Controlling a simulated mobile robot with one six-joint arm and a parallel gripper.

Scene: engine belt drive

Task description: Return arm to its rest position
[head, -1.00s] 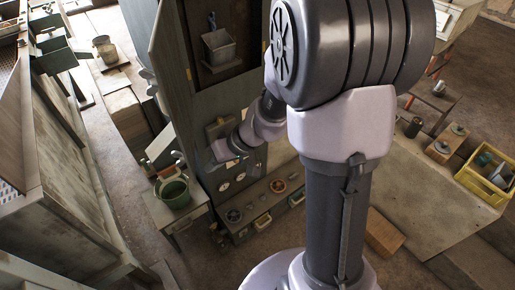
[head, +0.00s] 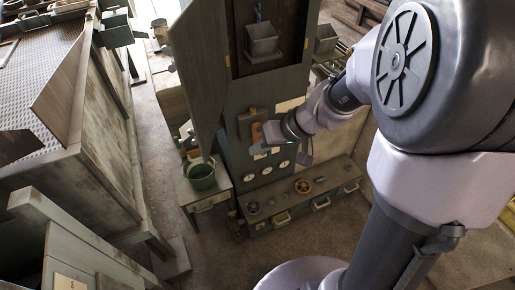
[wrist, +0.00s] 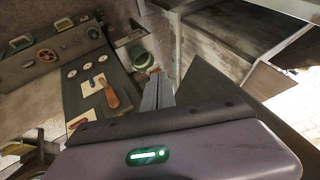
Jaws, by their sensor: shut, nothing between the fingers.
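My gripper (head: 264,141) is in front of the tall grey-green cabinet (head: 228,115), near its lower panel with the round gauges. In the wrist view, my gripper's fingers (wrist: 158,92) are together and empty. An orange-brown handle (wrist: 112,97) on the panel shows left of the fingers, apart from them; in the head view it is partly hidden beside the gripper. My arm (head: 345,95) reaches in from the right, bent at the elbow.
A green bucket (head: 201,176) stands on a small table (head: 210,194) left of the cabinet. A low drawer unit (head: 335,196) with a handwheel stands at its foot. The cabinet's open door (head: 196,70) juts out near my gripper. Bare floor (head: 215,240) lies in front.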

